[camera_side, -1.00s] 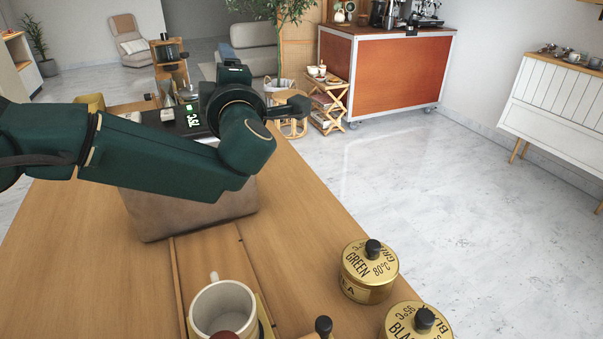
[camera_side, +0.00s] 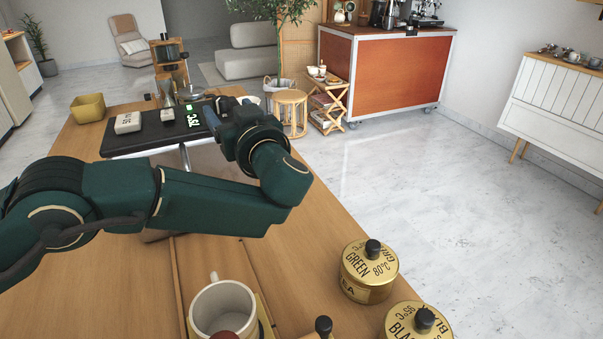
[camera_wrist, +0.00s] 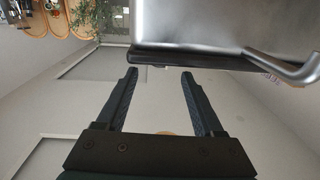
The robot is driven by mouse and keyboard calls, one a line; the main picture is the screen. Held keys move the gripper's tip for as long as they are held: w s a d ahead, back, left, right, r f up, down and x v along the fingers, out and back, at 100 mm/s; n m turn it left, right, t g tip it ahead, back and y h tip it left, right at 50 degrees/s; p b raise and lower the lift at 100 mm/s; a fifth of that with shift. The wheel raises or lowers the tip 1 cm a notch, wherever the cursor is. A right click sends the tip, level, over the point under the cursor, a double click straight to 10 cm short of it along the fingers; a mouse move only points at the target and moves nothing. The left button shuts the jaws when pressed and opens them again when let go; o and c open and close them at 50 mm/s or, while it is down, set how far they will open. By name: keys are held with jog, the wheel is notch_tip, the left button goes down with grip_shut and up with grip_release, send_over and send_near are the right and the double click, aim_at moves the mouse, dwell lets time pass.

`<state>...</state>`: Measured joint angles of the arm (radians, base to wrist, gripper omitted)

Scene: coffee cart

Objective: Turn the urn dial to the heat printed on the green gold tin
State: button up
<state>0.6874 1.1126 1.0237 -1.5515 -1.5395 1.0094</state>
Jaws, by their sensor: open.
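The gold green tea tin (camera_side: 368,272) stands at the front right in the side view, with "GREEN" and "80°C" on its lid. The urn has a dark flat top (camera_side: 150,139) with a lit green display (camera_side: 191,115), whose tilted digits I cannot read surely. In the wrist view, a shiny metal body with a black rim (camera_wrist: 190,22), likely the urn, lies beyond the fingertips, with a bent metal handle or spout (camera_wrist: 288,70) at right. My gripper (camera_wrist: 159,76) is open and empty. In the side view my arm covers much of the urn's front, and I cannot make out the dial.
A second gold tin marked black (camera_side: 417,323) stands in front of the green one. A white mug (camera_side: 222,307) stands front centre. A yellow container (camera_side: 88,108) sits far left. White blocks (camera_side: 128,122) lie on the urn's top. The table's right side has bare wood.

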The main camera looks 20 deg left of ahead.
aim_at(223, 105)
jog(key=shift+w+a+f, duration=0.15)
jog(key=shift+f, duration=0.25)
jog(key=shift+x, duration=2.4)
grip_shut()
